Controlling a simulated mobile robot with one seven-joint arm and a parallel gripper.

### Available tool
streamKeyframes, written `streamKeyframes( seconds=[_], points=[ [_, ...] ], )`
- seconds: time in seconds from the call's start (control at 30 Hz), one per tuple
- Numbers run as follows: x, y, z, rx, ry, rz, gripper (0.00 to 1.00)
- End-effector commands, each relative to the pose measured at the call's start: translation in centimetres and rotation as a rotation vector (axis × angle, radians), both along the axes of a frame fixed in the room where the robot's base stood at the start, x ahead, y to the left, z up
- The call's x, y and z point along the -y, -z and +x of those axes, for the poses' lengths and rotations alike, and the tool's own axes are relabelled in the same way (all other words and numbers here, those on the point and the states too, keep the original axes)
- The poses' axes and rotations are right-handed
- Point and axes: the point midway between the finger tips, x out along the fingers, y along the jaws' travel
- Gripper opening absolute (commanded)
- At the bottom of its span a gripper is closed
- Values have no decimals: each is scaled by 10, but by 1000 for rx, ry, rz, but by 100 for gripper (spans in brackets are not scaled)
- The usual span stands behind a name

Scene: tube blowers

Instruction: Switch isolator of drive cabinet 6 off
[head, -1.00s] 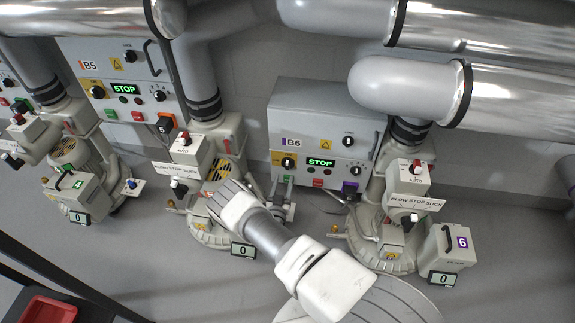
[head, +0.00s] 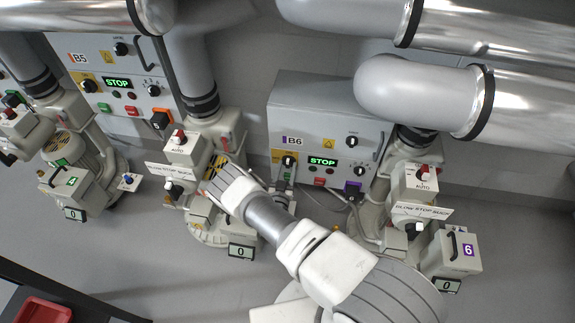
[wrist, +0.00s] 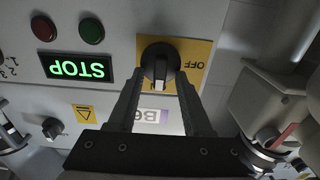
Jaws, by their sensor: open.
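Drive cabinet B6 (head: 330,108) stands at the centre of the head view. Its isolator, a black rotary knob (wrist: 158,62) on a yellow plate, also shows in the head view (head: 288,160). In the wrist view the knob's bar is vertical, pointing at the partly hidden lettering below it; the "OFF" lettering is to the right. My gripper (wrist: 161,80) is open, its two dark fingertips on either side of the knob's lower part. I cannot tell whether they touch it. In the head view my gripper (head: 284,176) is small, just below the isolator.
The green STOP display (wrist: 76,67) and red and green buttons are beside the isolator. A blower with a grey pipe (head: 412,140) stands right of the cabinet. Cabinet B5 (head: 118,80) and another blower (head: 215,135) are to the left. Large pipes run overhead.

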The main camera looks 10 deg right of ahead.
Motion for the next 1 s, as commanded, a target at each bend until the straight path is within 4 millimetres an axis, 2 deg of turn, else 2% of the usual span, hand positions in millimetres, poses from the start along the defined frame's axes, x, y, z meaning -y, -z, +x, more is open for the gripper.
streamKeyframes(
  seconds=[0.23,0.5,1.0],
  points=[
    [0,0,0,0,0,0,50],
    [0,0,0,0,0,0,1],
    [-1,0,0,-14,-1,-33,0]
  ],
)
